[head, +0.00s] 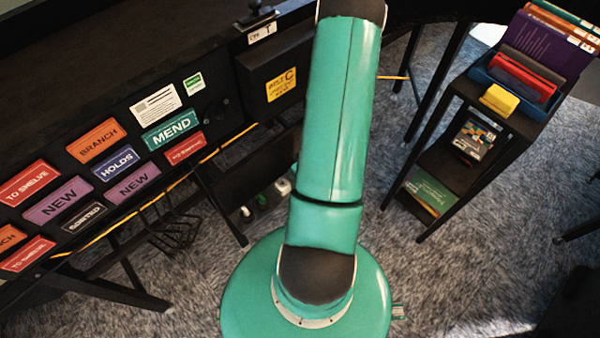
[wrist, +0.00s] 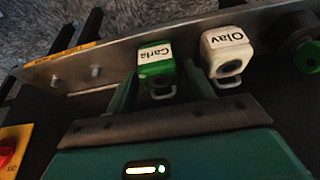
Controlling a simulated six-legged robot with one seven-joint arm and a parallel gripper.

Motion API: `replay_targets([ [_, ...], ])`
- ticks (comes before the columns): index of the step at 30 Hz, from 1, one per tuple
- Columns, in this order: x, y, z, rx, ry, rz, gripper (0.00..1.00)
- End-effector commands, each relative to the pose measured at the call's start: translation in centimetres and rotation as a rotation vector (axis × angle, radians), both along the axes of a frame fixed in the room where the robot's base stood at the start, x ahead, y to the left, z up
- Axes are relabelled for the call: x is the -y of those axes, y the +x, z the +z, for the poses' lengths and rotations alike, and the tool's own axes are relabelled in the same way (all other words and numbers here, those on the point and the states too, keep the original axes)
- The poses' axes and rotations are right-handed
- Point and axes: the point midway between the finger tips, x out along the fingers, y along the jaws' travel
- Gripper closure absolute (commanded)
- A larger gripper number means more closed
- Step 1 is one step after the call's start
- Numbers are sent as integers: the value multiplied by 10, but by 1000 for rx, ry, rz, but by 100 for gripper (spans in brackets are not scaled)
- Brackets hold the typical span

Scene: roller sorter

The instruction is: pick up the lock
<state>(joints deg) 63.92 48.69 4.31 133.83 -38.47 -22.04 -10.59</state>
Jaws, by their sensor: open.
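A green lock labelled "Carla" (wrist: 156,72) hangs on a metal rail in the wrist view, its label upside down. My gripper (wrist: 160,92) is open, with one finger on each side of this lock; I cannot tell whether they touch it. A white lock labelled "Olav" (wrist: 226,55) is just right of the right finger. A darker green lock (wrist: 306,58) is partly cut off at the right edge. In the head view, a white lock (head: 283,187) and a green lock (head: 261,199) show small and low beside my arm, which hides my gripper.
The metal rail (wrist: 62,68) has bare pegs at its left. A red knob on a yellow plate (wrist: 12,145) is at the lower left. In the head view, the sorter's labelled panel (head: 115,165) is at left and a shelf cart (head: 465,95) at right, with carpet between.

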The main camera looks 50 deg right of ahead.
Motion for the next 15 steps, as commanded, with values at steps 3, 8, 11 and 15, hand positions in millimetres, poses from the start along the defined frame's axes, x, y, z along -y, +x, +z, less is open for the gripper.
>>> replay_targets([
  [3, 1, 3, -9, -1, 0, 1, 47],
  [8, 1, 3, -9, -1, 0, 1, 47],
  [11, 1, 3, -9, 0, 0, 1, 51],
  [15, 1, 3, -9, 0, 0, 1, 79],
])
